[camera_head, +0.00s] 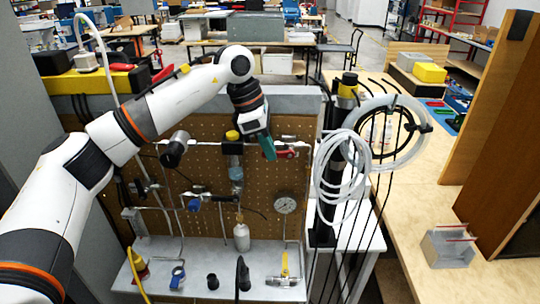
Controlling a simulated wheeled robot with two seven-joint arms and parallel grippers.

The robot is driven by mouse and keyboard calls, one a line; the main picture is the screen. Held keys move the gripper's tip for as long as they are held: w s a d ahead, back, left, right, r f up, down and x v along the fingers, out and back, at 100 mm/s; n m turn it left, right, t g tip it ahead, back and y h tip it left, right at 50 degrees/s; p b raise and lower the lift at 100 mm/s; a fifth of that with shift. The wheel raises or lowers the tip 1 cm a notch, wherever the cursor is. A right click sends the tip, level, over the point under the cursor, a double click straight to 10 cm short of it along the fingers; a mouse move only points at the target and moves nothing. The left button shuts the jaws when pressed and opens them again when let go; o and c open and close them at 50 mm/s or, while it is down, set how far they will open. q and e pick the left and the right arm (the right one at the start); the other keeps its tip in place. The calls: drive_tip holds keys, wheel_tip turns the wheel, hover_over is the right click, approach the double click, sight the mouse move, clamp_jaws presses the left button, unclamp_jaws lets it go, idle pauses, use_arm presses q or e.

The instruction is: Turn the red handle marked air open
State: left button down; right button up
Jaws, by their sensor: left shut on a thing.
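The red handle (287,154) sits on the horizontal pipe on the upper right of the perforated panel. Only part of it shows, to the right of my fingers; any marking on it is too small to read. My left arm reaches in from the left and bends down in front of the panel. My left gripper (268,148) points down at the pipe and is shut on the red handle, which it partly hides. My right gripper is not in view.
A pressure gauge (285,204) hangs lower right on the panel (205,185). A blue-handled valve (194,204) is lower left. A yellow-handled valve (284,272) lies on the shelf. Coiled white hoses (340,167) and a black post stand close on the right.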

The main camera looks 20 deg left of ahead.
use_arm(q)
drive_tip(key=c, duration=1.5)
unclamp_jaws()
drive_tip(key=shift+c, duration=0.2)
drive_tip(key=shift+a+r, duration=0.2)
drive_tip(key=shift+r, duration=0.3)
drive_tip(key=b+v, duration=0.2)
drive_tip(key=v, duration=0.9)
drive_tip(key=shift+b, duration=0.3)
